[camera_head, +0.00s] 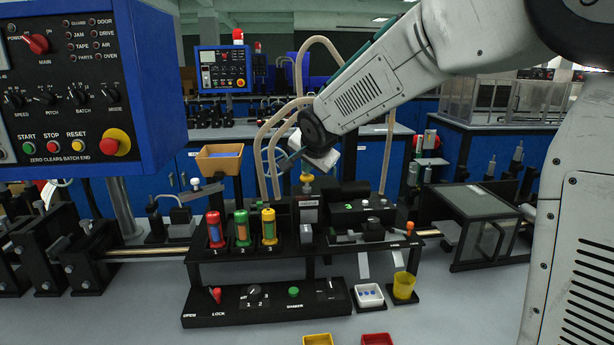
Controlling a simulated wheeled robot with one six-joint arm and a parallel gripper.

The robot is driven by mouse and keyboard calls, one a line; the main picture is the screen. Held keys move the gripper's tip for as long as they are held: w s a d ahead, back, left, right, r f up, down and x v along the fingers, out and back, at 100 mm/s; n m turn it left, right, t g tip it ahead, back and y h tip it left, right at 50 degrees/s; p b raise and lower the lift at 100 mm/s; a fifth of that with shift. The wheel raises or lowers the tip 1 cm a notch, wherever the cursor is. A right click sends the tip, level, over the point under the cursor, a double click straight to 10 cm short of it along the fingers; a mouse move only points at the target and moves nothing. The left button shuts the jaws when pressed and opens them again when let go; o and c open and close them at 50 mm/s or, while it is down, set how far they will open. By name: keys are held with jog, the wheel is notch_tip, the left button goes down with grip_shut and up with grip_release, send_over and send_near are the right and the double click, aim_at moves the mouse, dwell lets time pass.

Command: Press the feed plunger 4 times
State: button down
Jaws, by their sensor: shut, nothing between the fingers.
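The feed plunger (307,180) appears to be the upright rod with a yellow knob, on a dark block with a small label too small to read. It stands in the middle of the black bench unit, right of the coloured canisters. My gripper (292,160) is shut and empty, at the end of the white arm reaching in from the upper right. It shows close to the yellow knob, slightly above and left of it in the picture. The fingertips are small and partly confused with the hoses behind, so I cannot tell whether they touch the knob.
Red (215,229), green (242,227) and yellow (269,226) canisters stand left of the plunger. A blue control panel (150,90) fills the upper left. A white tray (369,296) and a yellow cup (404,286) stand at the front right. Beige hoses (272,125) hang behind.

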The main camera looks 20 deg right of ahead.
aim_at(308, 177)
jog(key=shift+f, duration=1.15)
dwell(0.7)
jog(key=shift+r, duration=1.7)
jog(key=shift+r, duration=2.55)
